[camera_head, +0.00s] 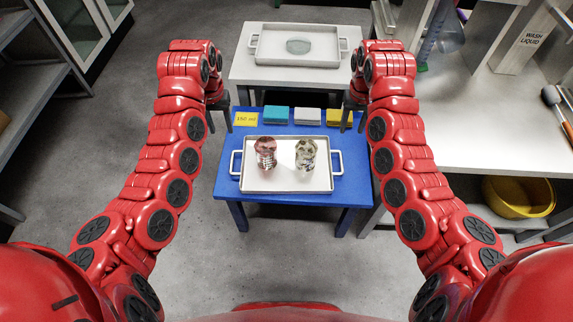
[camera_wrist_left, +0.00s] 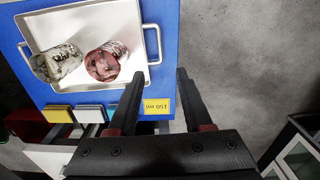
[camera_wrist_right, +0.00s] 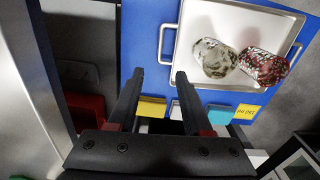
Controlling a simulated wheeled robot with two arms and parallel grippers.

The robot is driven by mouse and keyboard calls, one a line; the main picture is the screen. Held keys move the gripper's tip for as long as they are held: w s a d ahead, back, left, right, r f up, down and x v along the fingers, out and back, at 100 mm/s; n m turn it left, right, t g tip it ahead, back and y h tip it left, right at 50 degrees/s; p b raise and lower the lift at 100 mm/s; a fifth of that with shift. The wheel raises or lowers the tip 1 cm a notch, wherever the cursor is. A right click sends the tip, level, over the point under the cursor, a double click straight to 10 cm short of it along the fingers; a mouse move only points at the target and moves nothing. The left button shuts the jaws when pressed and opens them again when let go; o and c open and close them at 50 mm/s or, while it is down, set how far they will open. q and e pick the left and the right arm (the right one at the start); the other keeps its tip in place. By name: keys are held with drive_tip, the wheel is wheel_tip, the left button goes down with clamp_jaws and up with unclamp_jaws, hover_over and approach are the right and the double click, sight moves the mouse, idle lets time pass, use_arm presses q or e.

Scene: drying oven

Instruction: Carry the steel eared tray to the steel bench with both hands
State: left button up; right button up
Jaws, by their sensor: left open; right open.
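A pale steel tray (camera_head: 285,183) with a loop ear at each side rests flat on a blue table. Two glass-like vessels stand in it, one with reddish contents (camera_head: 265,153) and one with pale, dark-flecked contents (camera_head: 305,153). My left gripper (camera_head: 219,118) is open and empty, beyond and left of the tray's left ear (camera_wrist_left: 153,44). My right gripper (camera_head: 353,112) is open and empty, beyond and right of its right ear (camera_wrist_right: 166,44). Neither touches the tray. A grey-white bench (camera_head: 290,76) stands behind the blue table.
The bench carries another eared tray (camera_head: 265,52) with a round glassy disc. Teal, white and yellow blocks and a yellow "150 ml" card (camera_head: 246,119) line the blue table's (camera_head: 222,188) back edge. A counter (camera_head: 480,135) stands right, shelving left. The floor between is clear.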

sight(231, 162)
use_arm(q)
wheel_tip(231, 162, down, 18)
drive_tip(key=shift+r, duration=0.25)
use_arm(e)
wheel_tip(231, 162, down, 17)
drive_tip(key=shift+f, duration=0.2)
use_arm(q)
clamp_jaws()
use_arm(e)
clamp_jaws()
use_arm(q)
drive_tip(key=shift+r, duration=0.1)
idle(0.5)
